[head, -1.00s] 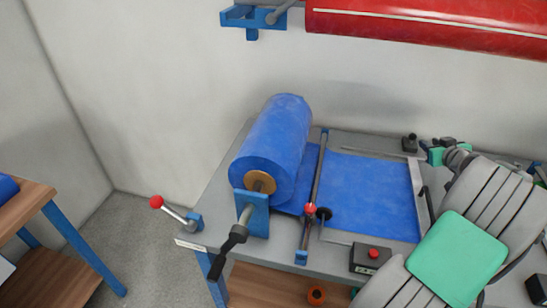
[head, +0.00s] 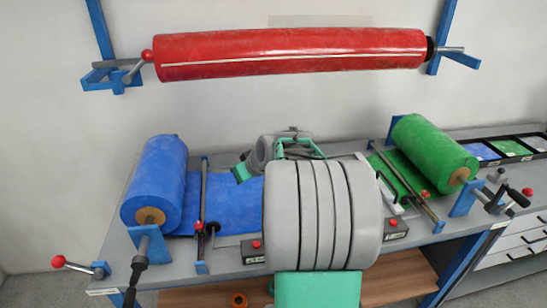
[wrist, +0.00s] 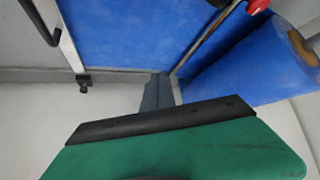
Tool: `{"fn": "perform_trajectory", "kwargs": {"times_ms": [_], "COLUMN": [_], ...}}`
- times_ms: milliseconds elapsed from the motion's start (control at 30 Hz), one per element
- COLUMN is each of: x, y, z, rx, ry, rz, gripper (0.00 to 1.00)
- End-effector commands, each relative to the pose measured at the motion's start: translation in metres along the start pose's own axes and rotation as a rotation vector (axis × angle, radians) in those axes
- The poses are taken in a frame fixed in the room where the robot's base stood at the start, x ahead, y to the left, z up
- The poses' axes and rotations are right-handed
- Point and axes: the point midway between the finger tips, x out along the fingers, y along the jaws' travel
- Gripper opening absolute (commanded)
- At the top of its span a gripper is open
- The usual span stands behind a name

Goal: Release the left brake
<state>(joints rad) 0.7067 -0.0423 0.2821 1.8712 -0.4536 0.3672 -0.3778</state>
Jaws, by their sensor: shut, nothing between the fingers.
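A lever with a red ball (head: 59,262) sticks out to the left from a blue bracket (head: 101,270) at the left bench corner. The blue roll (head: 157,185) stands beside it, with a black-handled crank (head: 137,271) in front. Which part is the left brake is not marked legibly. My arm reaches over the middle of the bench, and its links hide part of the blue sheet (head: 226,196). My gripper (wrist: 158,90) is shut and empty in the wrist view, above the bench and apart from the red-ball lever. The blue roll also shows there (wrist: 235,65).
A red roll (head: 290,52) hangs on the wall with its own red-ball lever (head: 146,56). A green roll (head: 435,152) stands at the right station. A bar with a red knob (head: 198,225) crosses the blue sheet. Floor shows left of the bench.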

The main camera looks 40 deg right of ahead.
Motion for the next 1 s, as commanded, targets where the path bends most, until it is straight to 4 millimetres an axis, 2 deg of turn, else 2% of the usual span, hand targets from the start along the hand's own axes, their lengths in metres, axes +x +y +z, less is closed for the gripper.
{"fn": "perform_trajectory", "kwargs": {"times_ms": [33, 167, 267, 367, 433, 500, 633, 767, 1000], "x": [-0.004, -0.019, -0.036, -0.055, -0.057, -0.051, -0.043, -0.041, -0.044], "y": [-0.027, -0.093, -0.144, -0.192, -0.218, -0.23, -0.237, -0.24, -0.24], "z": [0.004, 0.031, 0.066, 0.119, 0.172, 0.214, 0.251, 0.265, 0.263], "rx": [-0.01, -0.018, -0.027, -0.035, -0.04, -0.035, -0.03, -0.028, -0.027], "ry": [-0.034, -0.148, -0.252, -0.368, -0.448, -0.498, -0.538, -0.554, -0.556], "rz": [-0.021, -0.059, -0.081, -0.087, -0.08, -0.066, -0.052, -0.045, -0.044], "gripper": [0.0, 0.0, 0.0, 0.0, 0.0, 0.0, 0.0, 0.0, 0.0]}}
